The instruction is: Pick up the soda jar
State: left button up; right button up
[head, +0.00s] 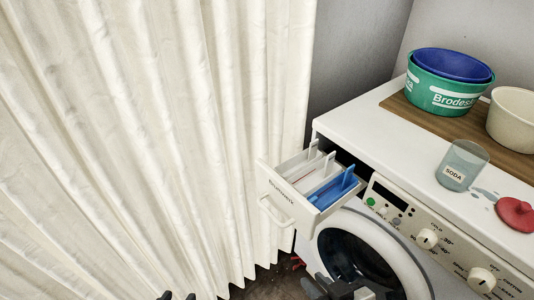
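The soda jar (465,158) is a grey, see-through, open-topped container with a white SODA label. It stands upright on top of the white washing machine (367,133), near its front edge. A red lid with a knob (515,213) lies to its right on the machine top. My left gripper (178,296) just shows at the bottom edge, its two dark tips apart with nothing seen between them. My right gripper (335,288) is at the bottom, in front of the round door, well below the jar; its fingers are not clear. Neither gripper touches the jar.
The detergent drawer (276,211) is pulled out, with a blue insert (333,188). A wooden board (400,105) carries a green Brodesa tub (440,92) with a blue basin (453,63) in it, and a cream bowl (512,118). Spots mark the top beside the jar. A cream curtain (150,130) fills the left.

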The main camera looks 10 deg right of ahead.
aim_at(460, 167)
jog(key=u, duration=0.05)
jog(key=k, duration=0.45)
jog(key=z, duration=0.4)
jog(key=i, duration=0.4)
jog(key=z, duration=1.15)
